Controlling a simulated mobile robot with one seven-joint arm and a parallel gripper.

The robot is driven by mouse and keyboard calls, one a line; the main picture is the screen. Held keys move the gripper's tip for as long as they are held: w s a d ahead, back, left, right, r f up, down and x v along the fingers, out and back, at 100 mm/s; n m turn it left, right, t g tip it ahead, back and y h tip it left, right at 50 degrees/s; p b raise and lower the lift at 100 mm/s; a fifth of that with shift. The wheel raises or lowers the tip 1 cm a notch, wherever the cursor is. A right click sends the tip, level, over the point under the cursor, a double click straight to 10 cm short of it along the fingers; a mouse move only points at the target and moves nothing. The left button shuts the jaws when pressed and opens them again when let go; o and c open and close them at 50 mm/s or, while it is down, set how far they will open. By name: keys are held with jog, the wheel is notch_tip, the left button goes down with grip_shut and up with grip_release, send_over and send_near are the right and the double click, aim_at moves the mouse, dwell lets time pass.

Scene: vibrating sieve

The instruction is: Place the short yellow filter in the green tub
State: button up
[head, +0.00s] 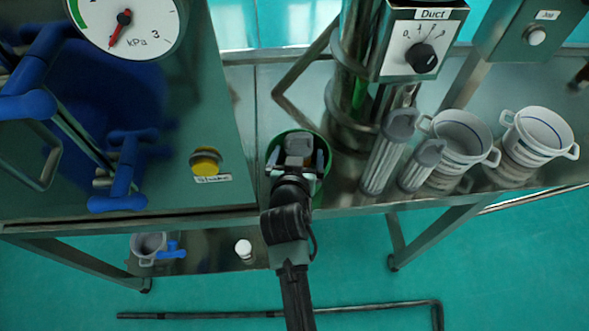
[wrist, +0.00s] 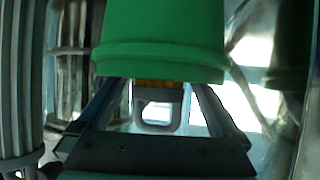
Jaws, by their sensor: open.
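The green tub (head: 277,143) stands at the bench's front edge in the head view. In the wrist view the tub's outer wall and rim (wrist: 160,62) fill the upper middle. The short yellow filter shows in the wrist view as an orange-yellow band (wrist: 158,84) under the tub rim, with a grey loop handle below it. The rest of it is hidden by the tub, and it appears to be inside. In the head view a light grey part (head: 298,146) shows in the tub's mouth. My gripper (head: 297,162) is open at the tub's mouth, its fingers apart on both sides of the handle.
Two grey ribbed cylinders (head: 388,158) stand right of the tub, near white two-handled pots (head: 460,128). A metal column and the Duct dial box (head: 423,42) rise behind. Open floor lies in front.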

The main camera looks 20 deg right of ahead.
jog(key=b+v, duration=0.1)
jog(key=v, duration=1)
jog(key=shift+b, duration=0.3)
jog(key=shift+f, duration=0.1)
